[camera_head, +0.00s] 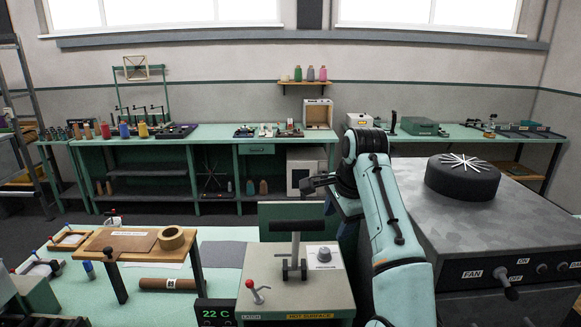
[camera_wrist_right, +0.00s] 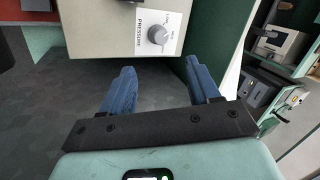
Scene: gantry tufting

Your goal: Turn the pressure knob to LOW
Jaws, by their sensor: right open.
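The pressure knob (camera_head: 323,253) is a small grey round knob on a white plate marked PRESSURE, on top of the grey-green press (camera_head: 290,292). My right gripper (camera_wrist_right: 160,88) is open and empty. Its two blue fingers are wide apart and apart from the knob. In the head view the right gripper (camera_head: 312,185) is above and beyond the press, with its fingers hard to make out. My left gripper is not in view.
A black-handled lever (camera_head: 294,245) stands just left of the knob. A dark machine with a FAN switch (camera_head: 506,283) stands right. A wooden stand with tape (camera_head: 171,238) is left.

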